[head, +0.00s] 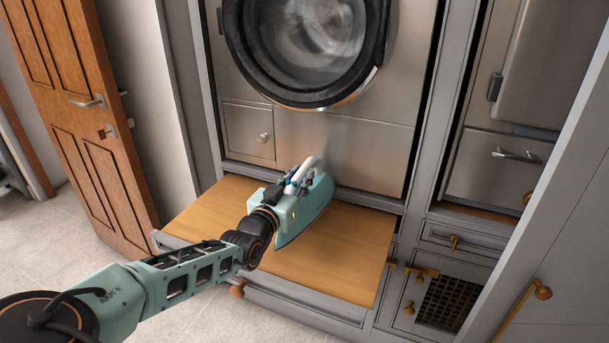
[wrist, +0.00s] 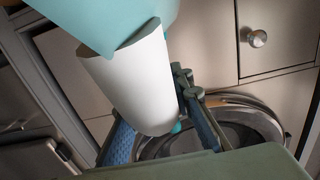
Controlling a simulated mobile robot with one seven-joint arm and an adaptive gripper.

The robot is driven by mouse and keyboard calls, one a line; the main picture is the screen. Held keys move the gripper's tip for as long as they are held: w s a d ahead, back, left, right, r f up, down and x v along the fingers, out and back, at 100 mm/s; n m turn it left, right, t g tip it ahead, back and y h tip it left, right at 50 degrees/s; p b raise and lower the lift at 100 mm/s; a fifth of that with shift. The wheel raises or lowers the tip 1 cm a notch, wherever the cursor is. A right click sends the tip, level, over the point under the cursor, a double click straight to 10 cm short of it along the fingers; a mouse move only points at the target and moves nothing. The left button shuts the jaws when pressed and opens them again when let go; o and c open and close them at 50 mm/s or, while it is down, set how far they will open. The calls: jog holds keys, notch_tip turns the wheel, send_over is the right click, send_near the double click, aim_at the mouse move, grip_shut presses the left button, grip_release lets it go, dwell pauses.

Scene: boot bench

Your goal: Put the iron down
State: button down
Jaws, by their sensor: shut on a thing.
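The iron (head: 311,207) has a teal body and a white handle, and shows in the middle of the head view at the end of my arm. My gripper (head: 299,181) is shut on its white handle. The iron is over the wooden pull-out shelf (head: 345,250) below the washing machine; I cannot tell whether it touches the wood. In the wrist view the white handle (wrist: 135,80) lies between the finger pads of my gripper (wrist: 155,140), with part of the teal body above it. The iron's underside is hidden.
The washing machine (head: 350,135) stands directly behind the shelf. Grey cabinets with brass knobs (head: 453,243) are on the right. A wooden door (head: 90,130) stands at the left. The shelf is bare to the right and left of the iron.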

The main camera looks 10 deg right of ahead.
jog(key=f, duration=0.3)
jog(key=shift+w+a+f+b, duration=0.1)
jog(key=shift+w+f+b, duration=0.05)
jog(key=shift+w+b, duration=0.2)
jog(key=c, duration=1.7)
grip_release()
jog(key=shift+s+f, duration=0.15)
jog(key=p+v, duration=0.1)
jog(key=v, duration=1.1)
jog(key=shift+p, duration=0.4)
